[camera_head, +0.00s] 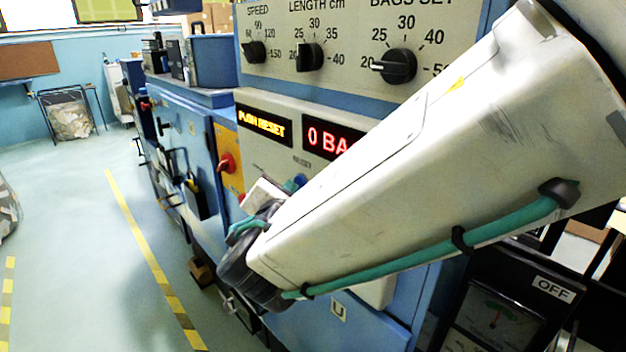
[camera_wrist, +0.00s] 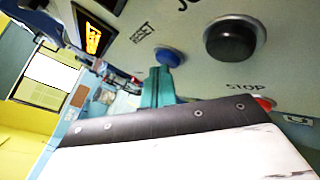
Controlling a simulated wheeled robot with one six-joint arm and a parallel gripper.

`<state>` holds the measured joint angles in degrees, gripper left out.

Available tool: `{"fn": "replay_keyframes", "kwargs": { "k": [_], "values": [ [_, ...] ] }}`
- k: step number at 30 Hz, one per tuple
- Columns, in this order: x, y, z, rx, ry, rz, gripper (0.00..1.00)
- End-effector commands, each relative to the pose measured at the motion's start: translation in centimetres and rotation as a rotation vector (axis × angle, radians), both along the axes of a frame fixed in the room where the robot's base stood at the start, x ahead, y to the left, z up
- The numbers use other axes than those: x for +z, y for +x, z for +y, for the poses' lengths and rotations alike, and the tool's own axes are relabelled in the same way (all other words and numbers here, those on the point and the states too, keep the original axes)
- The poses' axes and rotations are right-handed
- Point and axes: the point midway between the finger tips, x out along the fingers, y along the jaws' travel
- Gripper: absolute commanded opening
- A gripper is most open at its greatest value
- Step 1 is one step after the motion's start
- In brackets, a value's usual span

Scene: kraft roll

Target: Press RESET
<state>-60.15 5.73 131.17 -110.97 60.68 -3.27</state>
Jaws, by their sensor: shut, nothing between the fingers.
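The RESET button is a round blue cap (camera_wrist: 168,57) on the pale panel, beside a tilted "RESET" label (camera_wrist: 142,33) in the wrist view. My gripper (camera_wrist: 160,76) shows as shut teal fingers with nothing between them. Their tips overlap the lower edge of the blue cap in the wrist view; I cannot tell whether they touch it. In the head view a small blue patch (camera_head: 300,180) shows by the white gripper body, and my arm hides much of the panel. An amber display (camera_head: 264,125) reads "PUSH RESET".
A large black button (camera_wrist: 231,40) sits right of the blue one, and a red button (camera_wrist: 265,103) is by the "STOP" label. A red rotary handle (camera_head: 226,163) is on a yellow plate. Black knobs (camera_head: 397,66) line the upper panel. Open floor lies left.

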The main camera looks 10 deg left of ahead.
Motion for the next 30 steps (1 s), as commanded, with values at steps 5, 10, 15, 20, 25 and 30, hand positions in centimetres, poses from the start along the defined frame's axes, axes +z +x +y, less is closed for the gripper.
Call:
{"fn": "replay_keyframes", "kwargs": {
  "k": [5,10,15,20,25,30],
  "values": [
    [0.0,0.2,-0.2,-0.001,0.000,0.000,0.00],
    [0.0,0.2,-0.2,-0.002,0.000,-0.001,0.00],
    [0.0,0.1,-0.2,-0.002,0.000,-0.001,0.00],
    [0.0,-0.3,0.3,-0.001,0.000,-0.001,0.00],
    [0.0,-1.0,0.9,0.000,-0.001,-0.001,0.00],
    [0.0,-1.1,1.0,-0.001,0.000,-0.001,0.00]
  ]
}}
